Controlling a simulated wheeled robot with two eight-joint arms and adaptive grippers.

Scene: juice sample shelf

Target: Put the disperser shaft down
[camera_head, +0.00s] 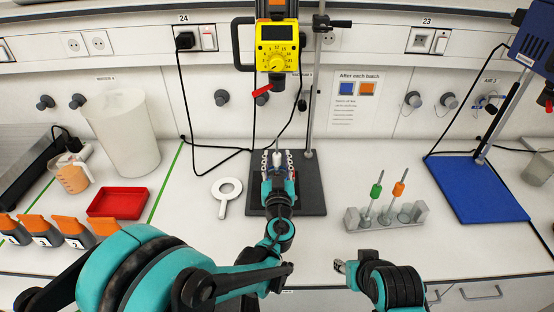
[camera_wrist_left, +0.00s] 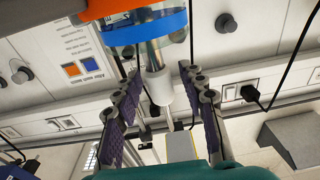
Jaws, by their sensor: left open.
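My left gripper (camera_head: 278,160) is open over the dark stand base, below the yellow drive. A pale upright piece shows between its fingers in the head view. In the left wrist view, a metal shaft (camera_wrist_left: 151,52) with a white end lies between the spread fingers of the gripper (camera_wrist_left: 158,80), with gaps at both sides. A clear part with a blue ring (camera_wrist_left: 150,25) surrounds the shaft at the top of that view. A grey rack (camera_head: 420,212) at the right holds shafts with a green collar (camera_head: 376,190) and an orange collar (camera_head: 398,188). My right gripper (camera_head: 342,266) is low in front.
The yellow drive (camera_head: 278,50) hangs on its stand above the base plate (camera_head: 313,190). A white ring with a handle (camera_head: 227,190) lies at its left. A red tray (camera_head: 118,203), orange-topped containers and a large clear vessel stand farther left. A blue plate (camera_head: 480,190) is at the right.

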